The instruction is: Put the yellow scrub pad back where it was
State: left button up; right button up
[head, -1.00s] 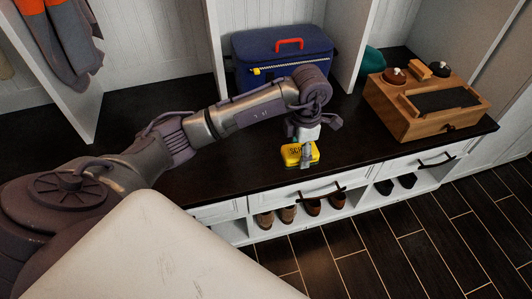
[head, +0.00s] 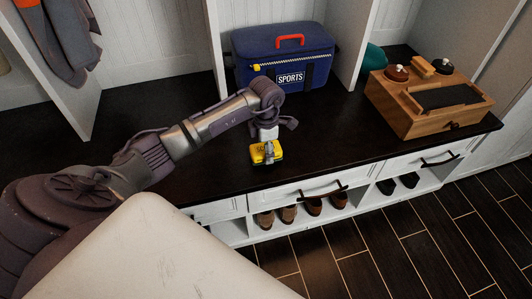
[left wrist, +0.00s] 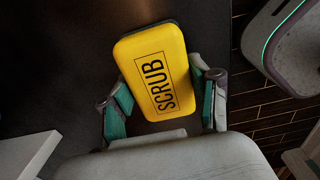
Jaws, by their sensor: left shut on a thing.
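The yellow scrub pad (head: 259,156) is at my left gripper (head: 268,150), over the dark bench top (head: 335,130) near its front edge. In the left wrist view the pad (left wrist: 158,70) shows its yellow face with the word SCRUB and a dark underside. The two fingers of my left gripper (left wrist: 163,98) close on its left and right sides. I cannot tell whether the pad touches the bench top or hangs just above it. My right gripper is not in view.
A blue SPORTS bag (head: 310,62) with a red handle stands behind the gripper. A wooden box (head: 410,115) with round dark pieces stands at the right. White dividers (head: 213,45) rise at the back. Shoes (head: 288,213) sit in cubbies below. The bench between pad and box is clear.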

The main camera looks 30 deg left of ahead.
pick_arm(q)
jog(key=shift+f, duration=0.7)
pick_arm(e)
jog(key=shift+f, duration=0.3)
pick_arm(q)
jog(key=shift+f, duration=0.1)
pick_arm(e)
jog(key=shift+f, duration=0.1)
pick_arm(q)
jog(key=o, duration=1.2)
